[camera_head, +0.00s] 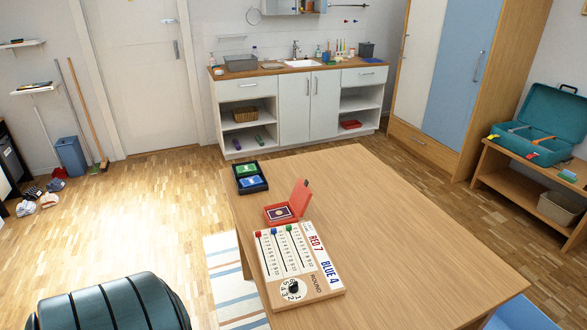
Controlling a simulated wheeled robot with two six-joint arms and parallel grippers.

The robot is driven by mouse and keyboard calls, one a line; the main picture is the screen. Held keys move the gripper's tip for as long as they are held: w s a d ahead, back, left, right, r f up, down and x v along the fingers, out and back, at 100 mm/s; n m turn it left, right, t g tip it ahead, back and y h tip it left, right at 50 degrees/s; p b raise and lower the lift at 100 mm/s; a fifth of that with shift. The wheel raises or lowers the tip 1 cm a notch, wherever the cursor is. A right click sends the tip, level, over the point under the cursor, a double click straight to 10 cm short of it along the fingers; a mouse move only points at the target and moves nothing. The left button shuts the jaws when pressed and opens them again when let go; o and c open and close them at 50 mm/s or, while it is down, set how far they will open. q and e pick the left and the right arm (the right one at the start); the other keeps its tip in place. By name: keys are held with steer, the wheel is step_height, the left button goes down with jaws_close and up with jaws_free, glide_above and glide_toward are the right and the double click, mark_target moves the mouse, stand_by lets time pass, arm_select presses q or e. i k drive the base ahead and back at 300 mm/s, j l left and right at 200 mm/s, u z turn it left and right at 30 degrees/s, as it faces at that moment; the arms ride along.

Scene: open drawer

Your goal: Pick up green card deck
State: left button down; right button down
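The green card deck (246,170) lies in the rear part of a small black tray (265,182) at the far left corner of the wooden table. A blue card deck (250,182) lies in the same tray, just in front of the green one. Neither of my grippers is in view, and nothing covers the green deck.
On the table (405,225), a red box (279,214) with a raised lid stands in front of the tray. A wooden score board (297,262) lies nearer. The table's right side is clear. A ribbed dark teal rounded thing (110,305) is at lower left.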

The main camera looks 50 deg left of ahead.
mark_target(243, 170)
steer(key=u, duration=1.45)
